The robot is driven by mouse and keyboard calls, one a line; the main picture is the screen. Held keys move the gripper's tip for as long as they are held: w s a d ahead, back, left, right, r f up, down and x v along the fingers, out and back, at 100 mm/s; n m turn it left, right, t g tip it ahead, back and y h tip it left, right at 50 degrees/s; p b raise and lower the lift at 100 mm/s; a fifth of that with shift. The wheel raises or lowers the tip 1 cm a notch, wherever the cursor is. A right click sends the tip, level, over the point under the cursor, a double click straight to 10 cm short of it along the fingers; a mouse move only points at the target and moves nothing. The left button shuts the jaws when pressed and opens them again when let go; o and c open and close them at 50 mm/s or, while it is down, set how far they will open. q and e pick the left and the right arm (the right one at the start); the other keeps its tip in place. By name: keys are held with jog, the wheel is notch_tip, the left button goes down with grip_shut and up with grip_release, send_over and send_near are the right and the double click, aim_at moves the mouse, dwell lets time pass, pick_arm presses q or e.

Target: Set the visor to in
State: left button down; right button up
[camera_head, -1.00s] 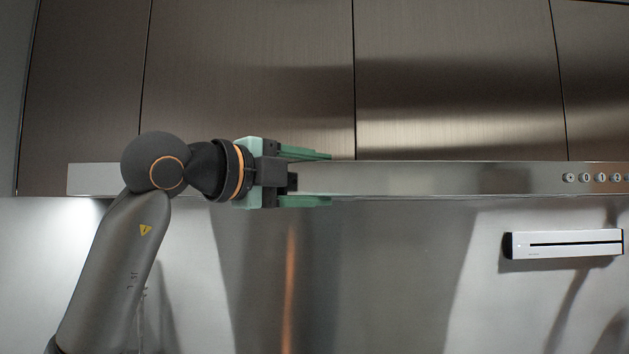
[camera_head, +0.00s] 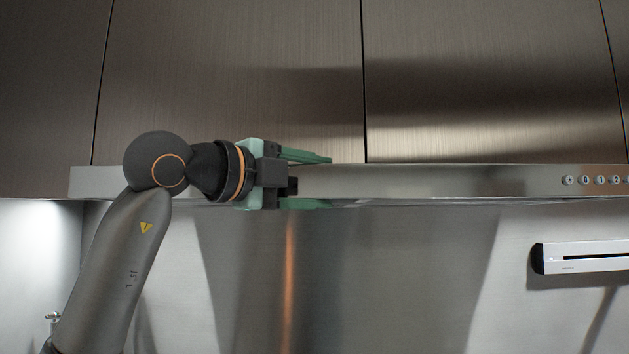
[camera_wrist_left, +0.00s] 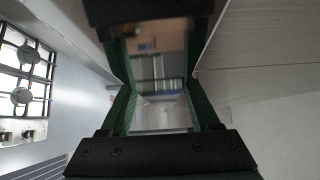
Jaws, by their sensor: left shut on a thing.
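The visor (camera_head: 430,181) is the long brushed-steel front strip of the hood, running across the head view below the cupboards. My left gripper (camera_head: 326,184) is shut on the visor, with one green finger above the strip and one below it, left of the middle. The gripper hides a piece of the strip. In the left wrist view both green fingers of my left gripper (camera_wrist_left: 160,88) show, but the grip on the strip is hard to make out. My right gripper is in neither view.
Dark cupboards (camera_head: 235,80) stand above the visor. Several round buttons (camera_head: 600,180) sit at its right end. A white slotted box (camera_head: 585,257) is on the steel back wall at the right. A hob (camera_wrist_left: 22,80) shows in the left wrist view.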

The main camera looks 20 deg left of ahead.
pick_arm(q)
jog(key=shift+a+r, duration=0.2)
jog(key=c, duration=0.5)
grip_release()
jog(key=o, duration=0.4)
jog(key=shift+w+d+f, duration=0.1)
jog(key=shift+w+f, duration=0.05)
jog(key=shift+w, duration=0.05)
jog(key=shift+s, duration=0.1)
jog(key=shift+s+f, duration=0.1)
jog(key=shift+s, duration=0.15)
jog(key=shift+b+v, duration=1.8)
jog(key=shift+v, duration=4.2)
